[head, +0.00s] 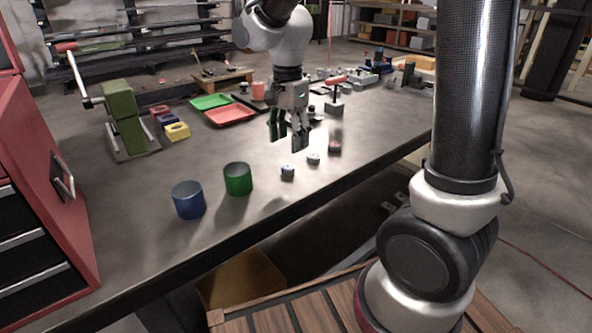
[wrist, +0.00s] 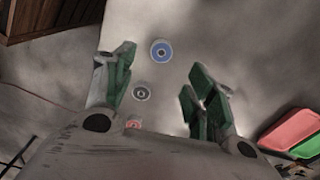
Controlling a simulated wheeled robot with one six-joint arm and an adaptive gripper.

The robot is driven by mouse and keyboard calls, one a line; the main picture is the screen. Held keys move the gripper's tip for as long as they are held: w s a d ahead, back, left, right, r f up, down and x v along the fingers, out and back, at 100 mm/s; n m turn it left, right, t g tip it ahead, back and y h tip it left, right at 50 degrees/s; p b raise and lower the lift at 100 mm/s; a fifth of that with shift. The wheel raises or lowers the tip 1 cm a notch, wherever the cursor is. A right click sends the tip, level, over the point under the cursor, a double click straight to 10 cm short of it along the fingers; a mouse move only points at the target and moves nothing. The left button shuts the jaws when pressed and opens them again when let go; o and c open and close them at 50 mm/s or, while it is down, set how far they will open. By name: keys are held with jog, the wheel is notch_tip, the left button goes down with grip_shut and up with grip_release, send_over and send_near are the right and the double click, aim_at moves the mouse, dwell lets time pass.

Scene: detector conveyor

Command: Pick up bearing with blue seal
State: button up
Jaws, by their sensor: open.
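The bearing with the blue seal (wrist: 161,52) lies flat on the table in the wrist view, just beyond and between my fingertips. In the head view, the nearest of three small bearings (head: 287,171) appears to be it, though its seal colour is hard to tell there. A bearing with a dark grey seal (wrist: 141,92) and one with a red seal (wrist: 133,124) lie in a row with it. My gripper (head: 289,137) is open and empty, pointing down above the table, behind the bearing row in the head view. It also shows in the wrist view (wrist: 160,78).
A blue cup (head: 189,199) and a green cup (head: 238,179) stand left of the bearings. Red (head: 230,116) and green (head: 211,101) trays lie behind. A green press (head: 123,118) stands at the left, and a red-handled tool (head: 334,104) stands behind the bearings.

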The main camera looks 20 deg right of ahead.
aim_at(288, 167)
jog(key=shift+f, duration=0.25)
jog(key=f, duration=0.7)
jog(key=shift+a+f, duration=0.15)
jog(key=shift+a, duration=0.05)
jog(key=c, duration=1.1)
